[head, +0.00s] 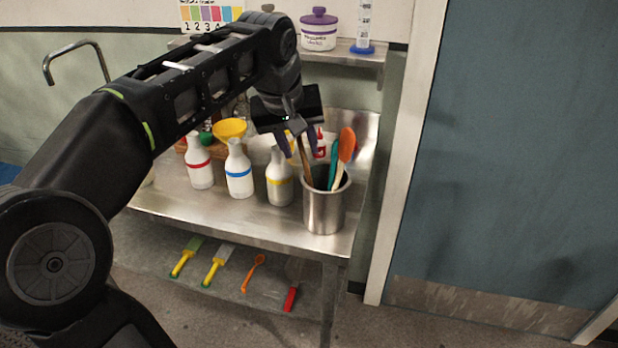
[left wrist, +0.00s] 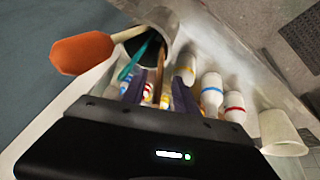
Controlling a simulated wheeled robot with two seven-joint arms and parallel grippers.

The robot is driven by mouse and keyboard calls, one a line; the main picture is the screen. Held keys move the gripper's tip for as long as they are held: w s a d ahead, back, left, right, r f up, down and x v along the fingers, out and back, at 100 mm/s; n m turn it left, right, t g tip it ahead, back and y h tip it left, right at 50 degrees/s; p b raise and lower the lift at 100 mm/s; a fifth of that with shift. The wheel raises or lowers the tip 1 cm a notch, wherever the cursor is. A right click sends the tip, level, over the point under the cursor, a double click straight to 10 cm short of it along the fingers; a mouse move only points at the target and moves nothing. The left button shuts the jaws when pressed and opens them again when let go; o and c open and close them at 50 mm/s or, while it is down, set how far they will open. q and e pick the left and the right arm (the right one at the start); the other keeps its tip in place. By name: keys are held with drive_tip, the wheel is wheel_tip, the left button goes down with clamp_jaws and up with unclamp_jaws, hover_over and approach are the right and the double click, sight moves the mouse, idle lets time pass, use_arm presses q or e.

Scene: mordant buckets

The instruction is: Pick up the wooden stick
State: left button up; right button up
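The wooden stick (head: 307,172) stands leaning in a metal canister (head: 324,211) at the right end of the steel table. My left gripper (head: 303,146) points down over the canister at the stick's upper part. In the left wrist view, the stick (left wrist: 160,72) runs between the two fingers of my left gripper (left wrist: 158,94), with gaps visible, so it looks open. The stick's top is hidden by the gripper in the head view, and its lower end is inside the canister. My right gripper is not in view.
An orange spatula (head: 346,146) and a teal tool (head: 334,160) share the canister. White bottles with red (head: 199,163), blue (head: 239,170) and yellow (head: 278,178) bands stand left of it. A shelf with a purple-lidded jar (head: 319,31) is behind.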

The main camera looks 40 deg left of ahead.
sight(301, 151)
use_arm(q)
drive_tip(key=x, duration=0.3)
drive_tip(key=shift+w+f, duration=0.1)
drive_tip(key=shift+f, duration=0.05)
drive_tip(key=shift+c, duration=0.4)
clamp_jaws()
idle(0.5)
